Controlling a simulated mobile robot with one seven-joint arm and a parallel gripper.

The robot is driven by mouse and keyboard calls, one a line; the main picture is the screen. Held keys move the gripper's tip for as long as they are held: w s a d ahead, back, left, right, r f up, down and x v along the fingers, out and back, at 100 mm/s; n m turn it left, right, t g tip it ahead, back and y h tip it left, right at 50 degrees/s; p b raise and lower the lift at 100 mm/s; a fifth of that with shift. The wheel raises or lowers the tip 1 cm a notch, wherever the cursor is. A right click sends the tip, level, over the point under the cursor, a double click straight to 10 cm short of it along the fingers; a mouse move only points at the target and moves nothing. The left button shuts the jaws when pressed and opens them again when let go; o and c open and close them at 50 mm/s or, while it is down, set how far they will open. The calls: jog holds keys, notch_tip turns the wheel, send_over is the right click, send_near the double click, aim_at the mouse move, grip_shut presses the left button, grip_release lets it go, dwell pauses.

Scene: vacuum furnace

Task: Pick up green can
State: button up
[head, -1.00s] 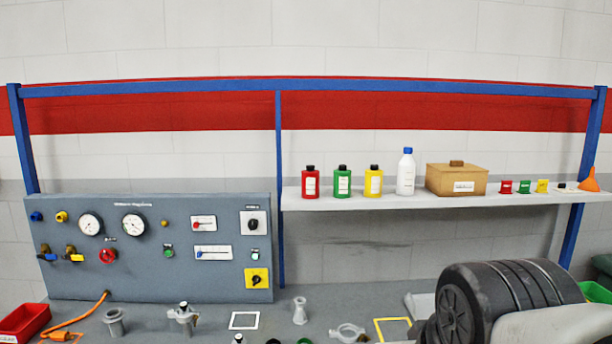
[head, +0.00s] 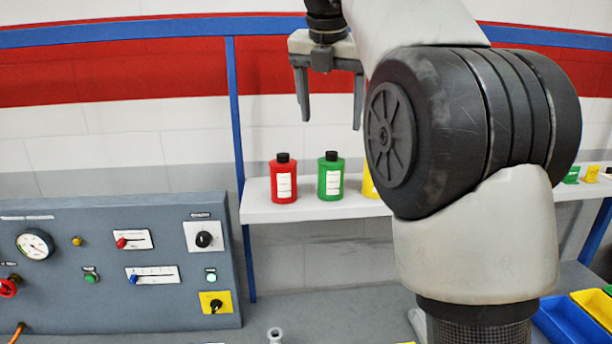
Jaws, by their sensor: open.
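The green can (head: 331,178) has a black cap and a white label and stands upright on the white shelf (head: 310,210). The red can (head: 284,180) stands to its left. A yellow can (head: 369,184) stands to its right, mostly hidden behind my arm. My gripper (head: 331,112) points down with its fingers spread apart and nothing between them. In the picture it is above the green can, and its tips do not touch the can. How far it is from the can in depth I cannot tell.
A grey control panel (head: 110,265) stands at the left below the shelf. A blue frame post (head: 236,130) rises beside the shelf's left end. Blue and yellow bins (head: 568,325) sit at the lower right. My arm hides much of the shelf's right part.

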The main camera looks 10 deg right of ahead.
aim_at(330, 161)
jog(key=w+f+b, duration=0.1)
jog(key=f, duration=0.2)
jog(key=w+f+n, duration=0.1)
jog(key=w+f, duration=0.1)
jog(key=f, duration=0.1)
jog(key=w+d+f+n+b, duration=0.1)
jog(key=w+f, duration=0.1)
jog(key=f, duration=0.2)
jog(key=shift+f+b, duration=0.1)
jog(key=shift+b, duration=0.25)
jog(key=shift+x, duration=3)
jog(key=shift+d, duration=0.1)
jog(key=shift+c, duration=0.5)
jog(key=c, duration=1.1)
jog(key=shift+c, duration=0.9)
